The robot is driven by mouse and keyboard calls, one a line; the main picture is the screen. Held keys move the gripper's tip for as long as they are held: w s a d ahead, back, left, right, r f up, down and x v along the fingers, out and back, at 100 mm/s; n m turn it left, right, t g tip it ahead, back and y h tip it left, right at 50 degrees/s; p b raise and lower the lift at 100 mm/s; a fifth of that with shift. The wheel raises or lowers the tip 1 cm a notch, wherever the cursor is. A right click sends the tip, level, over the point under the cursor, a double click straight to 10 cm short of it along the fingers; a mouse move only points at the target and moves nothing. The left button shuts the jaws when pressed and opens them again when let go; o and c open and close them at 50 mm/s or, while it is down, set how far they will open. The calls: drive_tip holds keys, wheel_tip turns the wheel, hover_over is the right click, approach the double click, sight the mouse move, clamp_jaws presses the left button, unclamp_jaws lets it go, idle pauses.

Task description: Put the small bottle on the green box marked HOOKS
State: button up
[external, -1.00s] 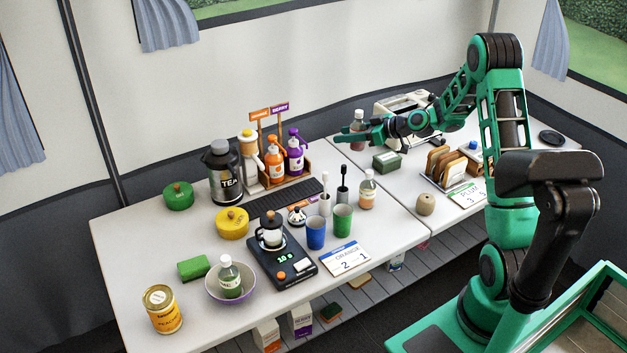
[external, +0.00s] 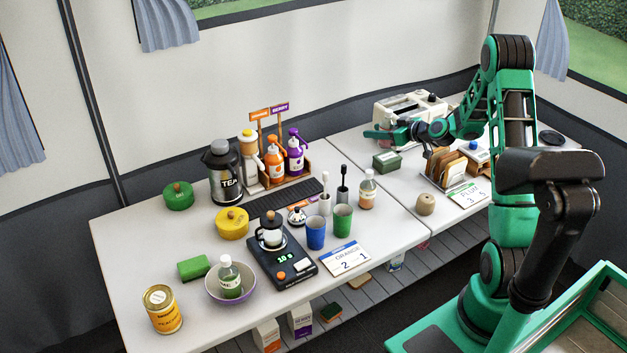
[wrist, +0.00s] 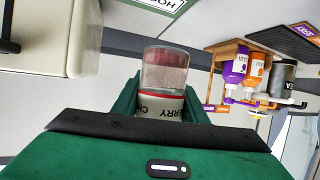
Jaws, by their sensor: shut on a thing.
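The small bottle (wrist: 165,72), clear with pinkish contents and a label reading partly CHERRY, is held between the green fingers of my gripper (wrist: 163,102) in the wrist view. In the external view my gripper (external: 382,134) is in front of the toaster, and the bottle is mostly lost against it. The green box (external: 387,162) stands on the right table, just below my gripper in the picture, with a visible gap. Its pale label, partly cut off, shows at the top of the wrist view (wrist: 165,4).
The white toaster (external: 408,104) stands close behind my gripper. The toast rack (external: 447,167) is to the right of the box. Another small bottle (external: 367,190) stands at the left table's edge. The sauce rack (external: 282,160) is farther left.

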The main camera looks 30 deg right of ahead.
sight(387, 129)
drive_tip(key=shift+w+d+f, duration=0.1)
drive_tip(key=shift+d+f, duration=0.25)
drive_tip(key=shift+f, duration=0.55)
drive_tip(key=shift+w+d+f, duration=0.15)
drive_tip(key=shift+d+f, duration=0.25)
drive_tip(key=shift+f, duration=0.55)
drive_tip(key=shift+w+d+f, duration=0.1)
drive_tip(key=shift+d+f, duration=0.25)
drive_tip(key=shift+f, duration=0.55)
drive_tip(key=o, duration=1.1)
drive_tip(key=v, duration=0.5)
drive_tip(key=shift+s+d+r, duration=0.1)
drive_tip(key=shift+r, duration=0.05)
wheel_tip(387, 129, up, 7)
drive_tip(key=shift+f, duration=0.1)
